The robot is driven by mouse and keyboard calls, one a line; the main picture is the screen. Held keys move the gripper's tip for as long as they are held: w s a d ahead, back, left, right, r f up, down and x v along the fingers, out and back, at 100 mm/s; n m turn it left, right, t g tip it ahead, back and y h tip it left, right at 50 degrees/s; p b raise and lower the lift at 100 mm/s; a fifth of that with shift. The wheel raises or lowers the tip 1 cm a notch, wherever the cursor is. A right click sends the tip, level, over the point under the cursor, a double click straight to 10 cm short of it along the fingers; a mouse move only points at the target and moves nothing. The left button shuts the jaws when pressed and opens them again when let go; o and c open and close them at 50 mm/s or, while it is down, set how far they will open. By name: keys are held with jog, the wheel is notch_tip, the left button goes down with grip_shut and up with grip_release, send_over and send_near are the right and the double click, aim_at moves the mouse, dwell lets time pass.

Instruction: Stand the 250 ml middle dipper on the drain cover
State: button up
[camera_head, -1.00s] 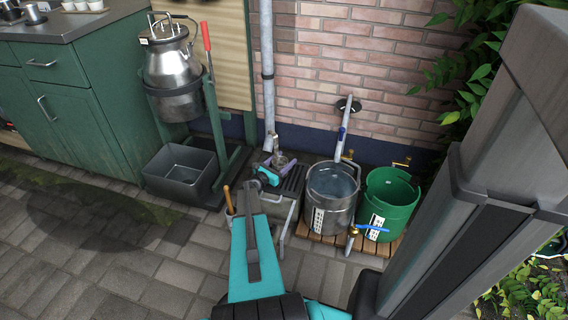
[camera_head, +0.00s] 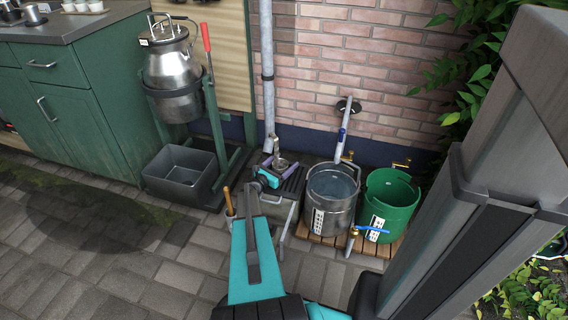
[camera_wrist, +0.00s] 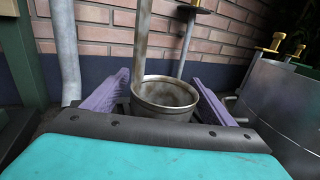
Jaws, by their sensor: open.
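The metal dipper (camera_wrist: 165,97) shows in the wrist view as a round steel cup with a long handle rising on its left side. It looks upright. In the head view the dipper (camera_head: 281,163) is small and stands over the dark slatted drain cover (camera_head: 294,180). My gripper (camera_wrist: 158,92) has its two purple fingers apart, one on each side of the cup. In the head view my gripper (camera_head: 279,167) is at the drain cover. Contact under the cup is hidden by the gripper body in the wrist view.
A steel bucket of water (camera_head: 331,190) and a green bucket (camera_head: 391,200) stand on wooden slats to the right, with brass taps nearby. A grey open bin (camera_head: 181,174) and a churn (camera_head: 170,70) are at the left. A downpipe (camera_head: 267,70) and brick wall stand behind.

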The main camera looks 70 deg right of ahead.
aim_at(275, 170)
jog(key=p+v, duration=0.2)
jog(key=v, duration=1)
jog(key=shift+r+p, duration=0.1)
jog(key=shift+p, duration=0.25)
dwell(0.4)
